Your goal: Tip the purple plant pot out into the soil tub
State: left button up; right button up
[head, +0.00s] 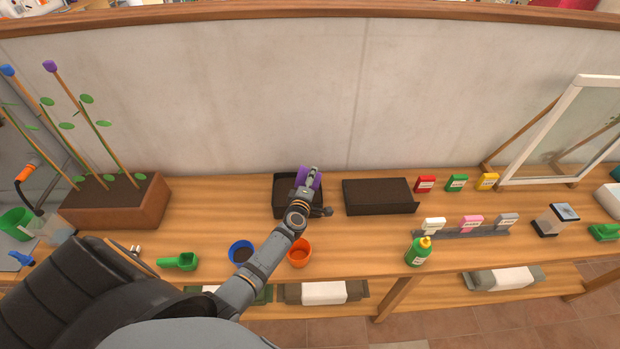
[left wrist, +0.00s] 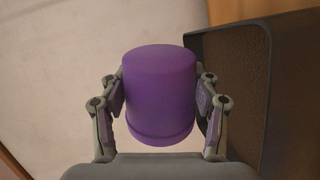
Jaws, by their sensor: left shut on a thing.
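The purple pot (head: 316,181) is between the fingers of my left gripper (head: 309,177), held at the back of the table over a black square tub (head: 284,207). In the left wrist view the pot (left wrist: 160,95) is clasped from both sides, its flat closed base towards the top of the picture and its rimmed end towards the bottom. Its mouth and contents are hidden. The tub's dark wall (left wrist: 258,80) shows to the right of the pot. The arm and pot hide much of the tub's inside in the head view. My right gripper is not in view.
A long dark tray (head: 380,196) stands right of the tub. A blue pot (head: 240,251), an orange pot (head: 299,253) and a green scoop (head: 180,262) are near the front edge. A brown planter (head: 115,203) is at left, a green bottle (head: 419,251) at right. The wall is close behind.

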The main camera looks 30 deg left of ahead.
pick_arm(q)
jog(key=shift+r, duration=0.1)
jog(key=shift+w+d+r+m+y+p, duration=0.1)
jog(key=shift+d+r+m+y+p, duration=0.15)
jog(key=shift+m+p, duration=0.45)
jog(key=shift+f+m, duration=0.1)
jog(key=shift+m, duration=0.3)
jog(key=shift+m+y+p, duration=0.35)
jog(key=shift+m+p, duration=0.25)
jog(key=shift+m+y, duration=0.4)
jog(key=shift+m, duration=1)
jog(key=shift+a+f+m+y, duration=0.1)
jog(key=shift+a+m+y, duration=0.15)
jog(key=shift+m, duration=0.85)
jog(key=shift+a+f+m+y, duration=0.25)
jog(key=shift+a+m, duration=0.05)
jog(key=shift+m, duration=0.7)
jog(key=shift+s+a+f+m+y, duration=0.15)
jog(key=shift+a+m, duration=0.05)
jog(key=shift+m, duration=0.35)
jog(key=shift+s+a+f+m+y, duration=0.1)
jog(key=shift+a+f+m+y, duration=0.1)
jog(key=shift+m, duration=0.35)
jog(key=shift+s+a+f+m+b, duration=0.1)
jog(key=shift+a+f+m+b, duration=0.1)
jog(key=shift+m+b, duration=0.3)
